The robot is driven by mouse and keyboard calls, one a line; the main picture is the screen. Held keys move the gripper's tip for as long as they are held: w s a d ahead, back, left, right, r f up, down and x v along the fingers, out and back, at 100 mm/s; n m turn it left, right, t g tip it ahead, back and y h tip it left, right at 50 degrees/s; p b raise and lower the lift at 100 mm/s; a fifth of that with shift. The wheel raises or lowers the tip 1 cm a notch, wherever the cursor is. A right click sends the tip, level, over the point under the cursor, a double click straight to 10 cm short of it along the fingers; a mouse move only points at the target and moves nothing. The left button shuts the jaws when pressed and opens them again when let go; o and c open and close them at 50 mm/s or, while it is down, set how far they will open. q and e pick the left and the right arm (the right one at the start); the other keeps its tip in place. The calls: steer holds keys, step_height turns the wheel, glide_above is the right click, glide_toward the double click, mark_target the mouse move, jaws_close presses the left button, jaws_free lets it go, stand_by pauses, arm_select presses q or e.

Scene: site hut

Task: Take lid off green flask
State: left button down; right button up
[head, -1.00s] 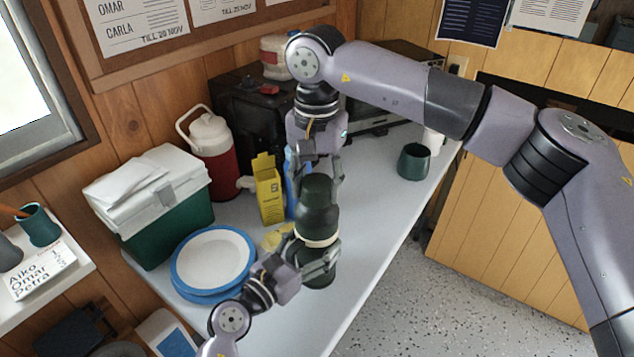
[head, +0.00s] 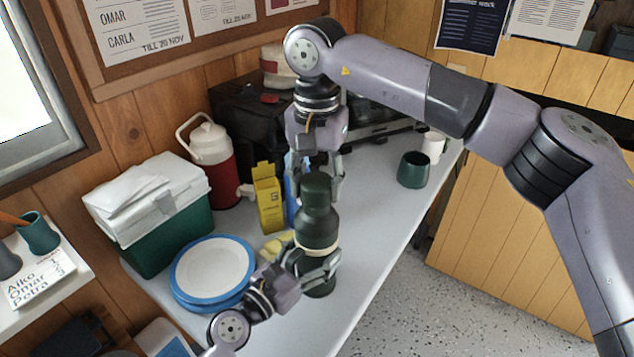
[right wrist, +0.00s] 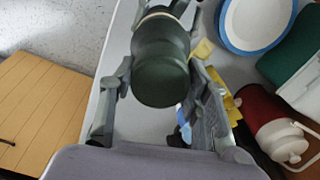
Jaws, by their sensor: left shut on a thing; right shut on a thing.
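The dark green flask (head: 316,226) is upright near the front edge of the counter, with a pale band around its body. Its lid (head: 317,187) sits at the top, and I see no gap between lid and flask. The lid's end faces the camera in the right wrist view (right wrist: 160,80). My left gripper (head: 318,264) is shut on the flask body below the band. My right gripper (head: 319,178) reaches down from above and is shut on the lid, with one finger on each side. I cannot tell whether the flask's base touches the counter.
Blue-rimmed plates (head: 210,272) are stacked left of the flask. A yellow carton (head: 269,203) and a blue item stand behind it. A green cool box (head: 165,235), red jug (head: 218,175) and dark green mug (head: 413,169) stand around. The counter (head: 385,215) is clear right of the flask.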

mark_target(317, 180)
steer(key=shift+r, duration=0.1)
steer(key=shift+r, duration=1.95)
arm_select(q)
steer(key=shift+c, duration=1.2)
jaws_free()
